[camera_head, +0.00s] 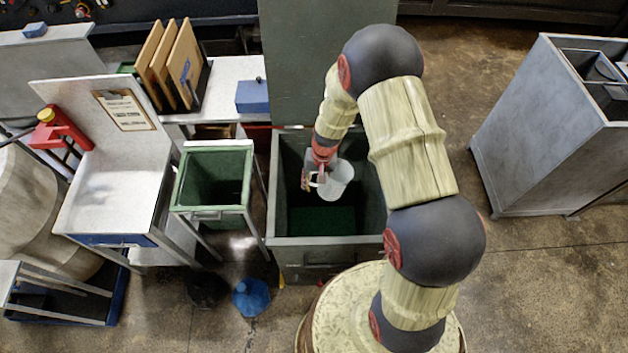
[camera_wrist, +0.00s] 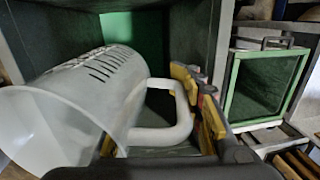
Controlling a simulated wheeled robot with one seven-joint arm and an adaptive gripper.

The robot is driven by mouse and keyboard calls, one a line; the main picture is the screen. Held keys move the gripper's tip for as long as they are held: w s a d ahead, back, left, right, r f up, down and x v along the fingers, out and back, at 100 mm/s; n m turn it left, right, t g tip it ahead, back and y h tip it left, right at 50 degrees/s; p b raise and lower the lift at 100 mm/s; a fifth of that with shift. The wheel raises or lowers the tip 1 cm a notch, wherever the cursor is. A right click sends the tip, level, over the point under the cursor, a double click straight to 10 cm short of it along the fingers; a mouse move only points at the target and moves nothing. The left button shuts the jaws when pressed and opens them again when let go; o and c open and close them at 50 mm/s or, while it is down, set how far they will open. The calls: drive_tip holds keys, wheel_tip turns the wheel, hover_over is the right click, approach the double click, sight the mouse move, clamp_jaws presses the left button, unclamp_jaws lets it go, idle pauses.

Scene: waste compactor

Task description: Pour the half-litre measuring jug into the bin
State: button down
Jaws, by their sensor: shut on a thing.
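The measuring jug (camera_head: 338,178) is whitish and translucent, with dark graduation marks that show in the wrist view (camera_wrist: 85,85). My gripper (camera_head: 312,180) is shut on the jug's handle; its yellow and red fingers (camera_wrist: 207,100) show beside the handle in the wrist view. The jug is over the open mouth of the large grey-green bin (camera_head: 328,241). In the wrist view it lies tilted, its wide mouth toward the lower left. I cannot tell what is inside the jug. My arm hides part of the bin's right side.
The bin's raised lid (camera_head: 312,65) stands behind it. A smaller green-rimmed container (camera_head: 213,147) is left of the bin. A grey cabinet (camera_head: 535,130) stands right. Blue object (camera_head: 251,297) on floor.

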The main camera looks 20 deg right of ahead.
drive_tip(key=shift+r+h+p, duration=0.2)
drive_tip(key=shift+h+p, duration=0.5)
drive_tip(key=shift+p, duration=2)
drive_tip(key=shift+f+p, duration=0.15)
drive_tip(key=shift+p, duration=0.6)
wheel_tip(320, 180, down, 16)
drive_tip(key=w+n+b, duration=0.2)
drive_tip(key=n+b, duration=0.1)
drive_tip(key=b, duration=3.1)
drive_tip(key=shift+w+a+n+b, duration=0.2)
drive_tip(key=shift+w+n+b, duration=0.1)
drive_tip(key=shift+b, duration=0.05)
